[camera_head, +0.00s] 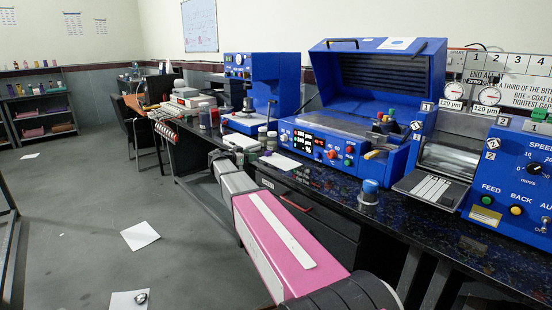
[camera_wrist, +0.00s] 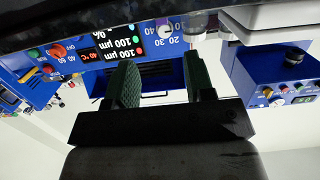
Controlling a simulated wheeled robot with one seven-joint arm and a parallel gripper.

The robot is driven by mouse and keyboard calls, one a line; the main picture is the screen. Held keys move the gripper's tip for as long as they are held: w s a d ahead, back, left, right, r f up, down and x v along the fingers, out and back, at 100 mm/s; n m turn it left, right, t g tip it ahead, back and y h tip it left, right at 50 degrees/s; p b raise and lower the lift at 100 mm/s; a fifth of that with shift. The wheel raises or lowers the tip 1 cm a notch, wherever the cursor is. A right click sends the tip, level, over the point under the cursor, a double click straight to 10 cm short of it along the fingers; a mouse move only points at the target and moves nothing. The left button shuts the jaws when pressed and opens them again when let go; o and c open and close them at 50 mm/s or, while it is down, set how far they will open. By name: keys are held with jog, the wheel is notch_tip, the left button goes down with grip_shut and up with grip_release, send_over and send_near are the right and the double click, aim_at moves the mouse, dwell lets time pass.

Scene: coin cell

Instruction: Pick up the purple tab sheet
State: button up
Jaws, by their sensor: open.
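My gripper (camera_wrist: 161,78) shows in the wrist view with its two green-padded fingers apart and nothing between them. It points toward the blue machines, and that view is upside down. In the head view my arm reaches over the bench's front edge, and I cannot make out the fingertips there. I cannot clearly identify a purple tab sheet in either view. A pale sheet (camera_head: 281,161) lies on the bench just right of the arm's far end, but it looks white rather than purple.
A blue coating machine (camera_head: 375,80) with a raised lid and a blue press (camera_head: 262,85) stand on the dark bench (camera_head: 330,195). A blue roller machine (camera_head: 508,180) is at right. A blue-topped knob (camera_head: 370,190) stands near the front edge. Paper (camera_head: 140,236) lies on open floor.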

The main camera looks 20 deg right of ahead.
aim_at(266, 153)
jog(key=x, duration=1)
jog(key=shift+w+d+r, duration=0.1)
jog(key=shift+w+d, duration=0.15)
grip_shut()
